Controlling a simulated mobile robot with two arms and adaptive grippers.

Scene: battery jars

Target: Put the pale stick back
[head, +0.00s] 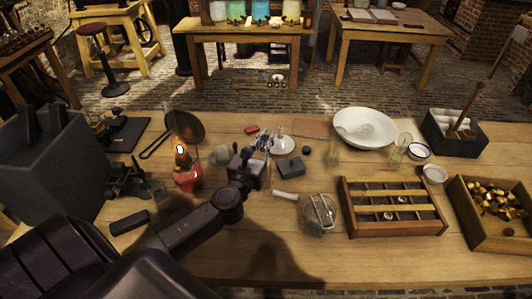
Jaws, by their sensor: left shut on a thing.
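A short pale stick (285,196) lies on the wooden table, left of a round glass jar (319,215). My left gripper (266,143) is beyond it, over the middle of the table, near a small white dish (283,147). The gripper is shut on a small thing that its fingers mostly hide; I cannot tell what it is. A wooden compartment tray (344,210) right of the glass jar has pale strips across it. My right gripper is not in view.
A lit lamp with red base (188,178) stands left of my gripper. A dark block (291,167) sits just right of it. A large white bowl (364,127), a dark box (468,146) and a wooden crate (470,228) are to the right. The front table edge is mostly clear.

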